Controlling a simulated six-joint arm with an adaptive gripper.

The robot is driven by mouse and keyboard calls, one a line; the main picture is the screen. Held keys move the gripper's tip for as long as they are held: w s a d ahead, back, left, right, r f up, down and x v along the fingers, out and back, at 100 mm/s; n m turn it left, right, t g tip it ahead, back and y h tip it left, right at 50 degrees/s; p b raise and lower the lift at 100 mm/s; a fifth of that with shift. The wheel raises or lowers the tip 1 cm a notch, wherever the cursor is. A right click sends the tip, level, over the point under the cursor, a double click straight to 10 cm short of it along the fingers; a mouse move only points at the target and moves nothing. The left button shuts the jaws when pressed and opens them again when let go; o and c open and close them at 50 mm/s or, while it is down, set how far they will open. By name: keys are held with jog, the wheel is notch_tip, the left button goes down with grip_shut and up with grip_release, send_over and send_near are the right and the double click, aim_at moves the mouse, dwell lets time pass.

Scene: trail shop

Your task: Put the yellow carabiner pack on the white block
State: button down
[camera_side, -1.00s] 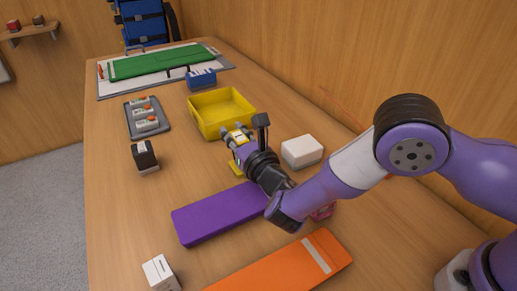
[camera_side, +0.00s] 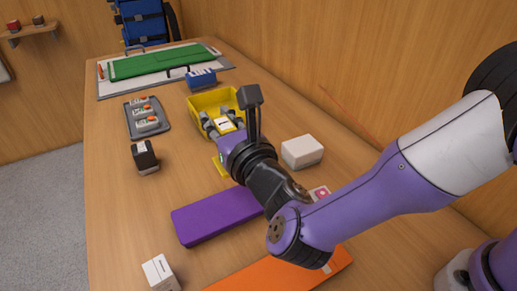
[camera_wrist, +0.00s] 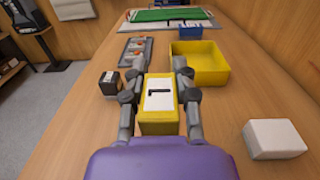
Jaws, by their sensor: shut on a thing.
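The yellow carabiner pack (camera_wrist: 158,118), a small yellow box with a white label, is between the fingers of my gripper (camera_wrist: 158,88) in the wrist view. My gripper (camera_side: 223,124) is shut on the pack, and the pack's white label (camera_side: 225,125) shows in the side view, with the yellow bin behind. The white block (camera_side: 302,152) lies on the table to the right of my gripper. It also shows at the lower right of the wrist view (camera_wrist: 273,138), apart from the pack. Its top is bare.
A yellow bin (camera_wrist: 224,62) stands beyond the pack. A black box (camera_side: 145,157) and a grey tray (camera_side: 150,127) with several items are to the left. A purple case (camera_side: 205,218) lies nearer. A yellow patch (camera_side: 219,167) below my gripper is mostly hidden.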

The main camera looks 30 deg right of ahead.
jog(key=shift+s+a+r, duration=0.4)
jog(key=shift+s+r, duration=0.3)
jog(key=shift+r, duration=0.1)
jog(key=shift+d+r+h, duration=0.4)
jog(key=shift+d+r, duration=0.2)
jog(key=shift+r, duration=0.05)
jog(key=s+d+r+m+h, duration=0.1)
jog(key=s+d+r+h, duration=0.15)
jog(key=d, duration=0.55)
jog(key=s+d+r+m+h, duration=0.15)
jog(key=d+r, duration=0.25)
jog(key=d, duration=0.4)
jog(key=s+d+r+m+h, duration=0.1)
jog(key=s+d+r, duration=0.15)
jog(key=d, duration=0.55)
jog(key=w+a+f+n+y, duration=0.2)
jog(key=a+y, duration=0.1)
jog(key=a, duration=0.5)
jog(key=w+a+f+n+y, duration=0.2)
jog(key=a, duration=0.6)
jog(key=w+d+f, duration=0.7)
jog(key=d+f, duration=0.1)
jog(key=f, duration=0.3)
jog(key=shift+f+y, duration=0.2)
jog(key=shift+y, duration=0.2)
jog(key=shift+d, duration=0.1)
